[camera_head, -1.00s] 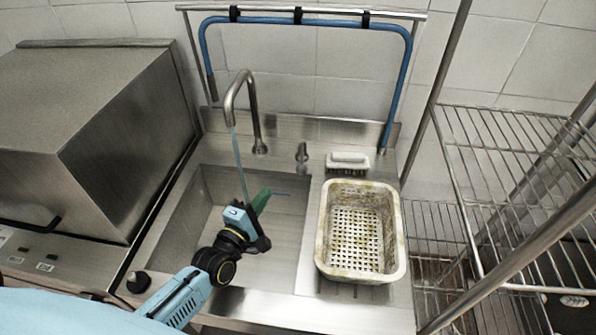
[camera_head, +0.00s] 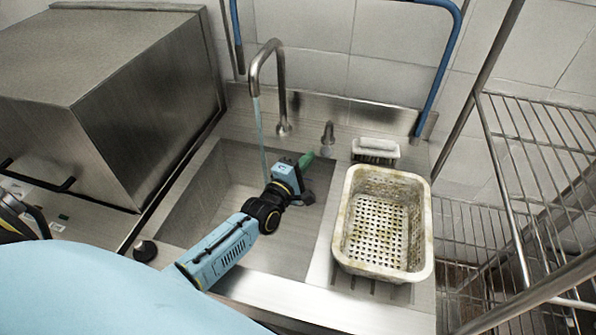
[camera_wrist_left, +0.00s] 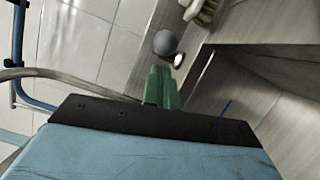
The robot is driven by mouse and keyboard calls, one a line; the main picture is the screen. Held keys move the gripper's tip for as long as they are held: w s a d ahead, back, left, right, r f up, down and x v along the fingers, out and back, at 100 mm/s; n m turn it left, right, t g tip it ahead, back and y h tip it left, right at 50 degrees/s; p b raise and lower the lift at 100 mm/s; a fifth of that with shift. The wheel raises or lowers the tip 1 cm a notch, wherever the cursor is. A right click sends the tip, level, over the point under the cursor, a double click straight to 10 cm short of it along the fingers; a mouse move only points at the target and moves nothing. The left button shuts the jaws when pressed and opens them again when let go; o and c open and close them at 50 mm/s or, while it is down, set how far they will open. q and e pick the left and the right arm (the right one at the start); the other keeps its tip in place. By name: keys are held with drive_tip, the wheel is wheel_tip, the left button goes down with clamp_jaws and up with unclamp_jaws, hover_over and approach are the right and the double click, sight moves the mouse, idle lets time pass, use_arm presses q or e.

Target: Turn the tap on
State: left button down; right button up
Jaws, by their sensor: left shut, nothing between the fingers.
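The tap is a steel gooseneck (camera_head: 281,90) behind the sink, and a thin bluish stream of water (camera_head: 263,140) falls from its spout. A short steel tap handle (camera_head: 328,135) stands to its right on the sink's back ledge. In the left wrist view its round grey top (camera_wrist_left: 165,43) is just beyond my fingertips. My left gripper (camera_head: 306,160) is shut and empty, its green fingers pointing at the handle from the front. The green fingers (camera_wrist_left: 161,85) also show in the left wrist view. I cannot tell whether they touch the handle. My right gripper is not in view.
A perforated off-white basket (camera_head: 348,225) stands right of the sink (camera_head: 210,205). A brush (camera_head: 375,150) lies behind the basket, close to the handle. A steel box-shaped machine (camera_head: 150,120) is at left, a wire rack (camera_head: 540,140) at right.

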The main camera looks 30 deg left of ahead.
use_arm(q)
drive_tip(key=shift+w, duration=0.75)
drive_tip(key=shift+w+d, duration=0.15)
drive_tip(key=shift+d, duration=0.7)
drive_tip(key=shift+w+d, duration=0.15)
drive_tip(key=shift+d, duration=0.65)
